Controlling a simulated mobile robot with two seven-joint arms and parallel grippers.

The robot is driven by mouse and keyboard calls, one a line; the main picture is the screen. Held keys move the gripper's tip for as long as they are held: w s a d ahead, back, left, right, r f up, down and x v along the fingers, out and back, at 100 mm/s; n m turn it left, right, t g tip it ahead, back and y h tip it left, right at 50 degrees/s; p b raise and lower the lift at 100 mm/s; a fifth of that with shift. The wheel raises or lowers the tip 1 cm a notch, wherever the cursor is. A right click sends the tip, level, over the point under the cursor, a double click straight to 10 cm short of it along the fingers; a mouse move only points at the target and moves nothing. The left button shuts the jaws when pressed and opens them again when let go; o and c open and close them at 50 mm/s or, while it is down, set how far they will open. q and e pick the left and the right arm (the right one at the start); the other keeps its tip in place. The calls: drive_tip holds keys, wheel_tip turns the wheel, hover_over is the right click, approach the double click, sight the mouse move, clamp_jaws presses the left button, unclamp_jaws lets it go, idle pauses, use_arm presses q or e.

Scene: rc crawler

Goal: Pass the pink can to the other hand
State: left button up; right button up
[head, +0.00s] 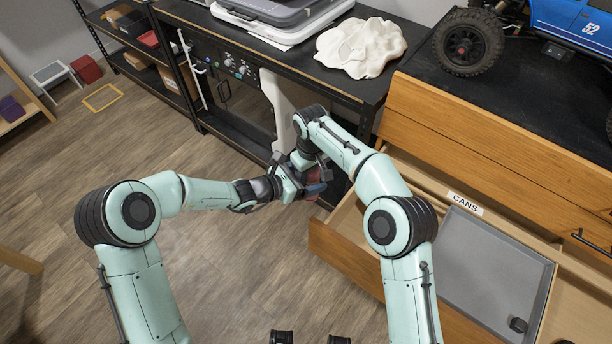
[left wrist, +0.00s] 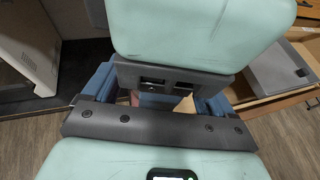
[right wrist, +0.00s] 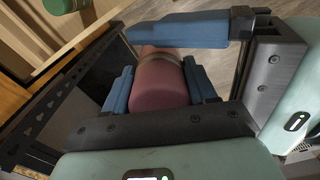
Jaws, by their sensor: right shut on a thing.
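The pink can (right wrist: 160,80) is held between the two blue fingers of my right gripper (right wrist: 158,88), which is shut on it. In the head view a small part of the can (head: 313,188) shows between the two grippers. My left gripper (head: 304,184) meets my right gripper there, beside the can. In the left wrist view the fingers of my left gripper (left wrist: 152,92) are wide apart, and the body of my right gripper fills most of the space ahead. One left finger (right wrist: 180,32) reaches across near the can's far end; contact cannot be told.
An open drawer labelled CANS (head: 465,204) with a grey lid (head: 490,262) is at the right. A green can (right wrist: 62,4) shows at the right wrist view's top edge. A black workbench (head: 365,88) with a white cloth (head: 360,47) stands behind.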

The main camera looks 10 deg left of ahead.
use_arm(q)
drive_tip(key=c, duration=1)
drive_tip(key=shift+r, duration=0.1)
drive_tip(key=shift+c, duration=0.7)
use_arm(e)
drive_tip(key=o, duration=1.3)
drive_tip(key=shift+c, duration=0.2)
drive_tip(key=shift+r, duration=0.1)
